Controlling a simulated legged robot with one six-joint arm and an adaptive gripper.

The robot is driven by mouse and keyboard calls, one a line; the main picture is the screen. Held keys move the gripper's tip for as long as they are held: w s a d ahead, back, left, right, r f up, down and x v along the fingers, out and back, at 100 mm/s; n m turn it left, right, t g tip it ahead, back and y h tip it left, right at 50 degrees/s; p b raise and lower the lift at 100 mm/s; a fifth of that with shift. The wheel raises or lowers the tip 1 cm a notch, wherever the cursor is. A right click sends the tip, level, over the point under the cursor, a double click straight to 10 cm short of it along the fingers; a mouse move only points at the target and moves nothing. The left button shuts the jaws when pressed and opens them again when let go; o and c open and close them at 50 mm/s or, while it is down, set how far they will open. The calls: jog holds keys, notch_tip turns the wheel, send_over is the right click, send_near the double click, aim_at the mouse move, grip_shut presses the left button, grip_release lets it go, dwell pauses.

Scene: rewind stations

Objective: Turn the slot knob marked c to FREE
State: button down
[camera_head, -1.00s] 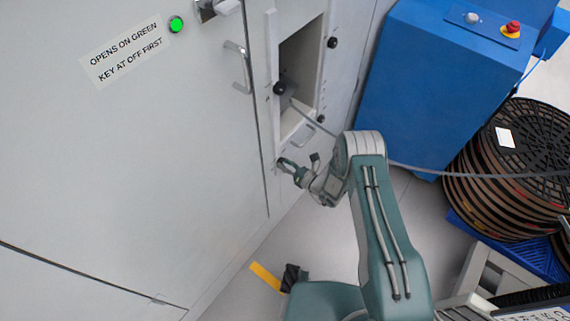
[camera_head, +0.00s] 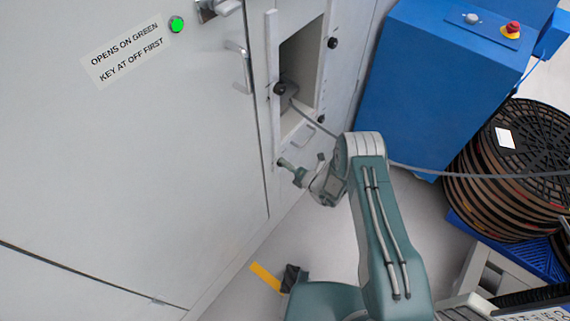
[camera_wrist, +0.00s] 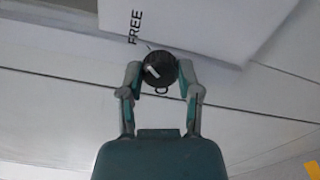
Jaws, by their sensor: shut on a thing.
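A round black knob (camera_wrist: 163,66) with a short white pointer line sits between my fingertips in the wrist view. The black word FREE (camera_wrist: 134,27) is printed on the pale panel just beyond it, up and left. My gripper (camera_wrist: 160,76) is shut on the knob, one finger on each side. A small dark ring-like mark lies just below the knob; I cannot read it surely as c. In the head view my gripper (camera_head: 283,163) is at the panel, below the open recess.
The recess (camera_head: 299,66) has black knobs around it, one at its left edge (camera_head: 279,89) and one at its upper right (camera_head: 332,42). A grey cable (camera_head: 480,173) runs from it past my arm to stacked reels (camera_head: 505,195). A blue cabinet (camera_head: 440,85) stands right.

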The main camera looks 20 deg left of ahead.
jog(key=shift+w+d+f+m, duration=0.1)
jog(key=shift+w+d+m, duration=0.1)
jog(key=shift+m, duration=0.4)
jog(key=shift+c, duration=1.5)
grip_release()
jog(key=shift+f, duration=0.1)
jog(key=shift+s, duration=0.1)
jog(key=v, duration=1.1)
jog(key=shift+s+d, duration=0.15)
jog(key=shift+d, duration=0.2)
